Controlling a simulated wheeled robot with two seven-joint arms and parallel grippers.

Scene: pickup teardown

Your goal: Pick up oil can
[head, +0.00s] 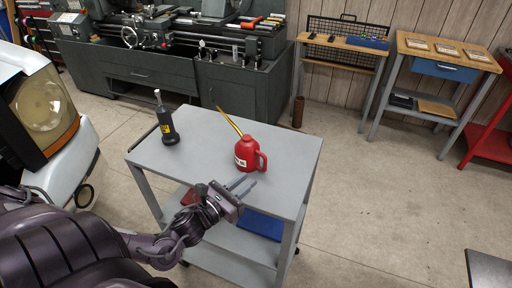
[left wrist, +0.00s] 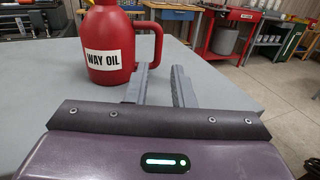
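The oil can (head: 249,154) is red with a long yellow spout and a loop handle. It stands upright on the grey cart top (head: 205,135). In the left wrist view the can (left wrist: 106,45) shows a "WAY OIL" label, with its handle on the right side. My left gripper (head: 245,184) is just in front of the can, near the cart's front edge. Its two fingers (left wrist: 160,82) are apart with nothing between them. They point toward the handle side, and I see no grip on the can. My right gripper is not in view.
A black bottle-shaped tool (head: 167,126) with a yellow label stands at the cart's back left. A blue item (head: 261,225) and a red item lie on the lower shelf. A lathe (head: 165,45) stands behind. Floor to the right of the cart is clear.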

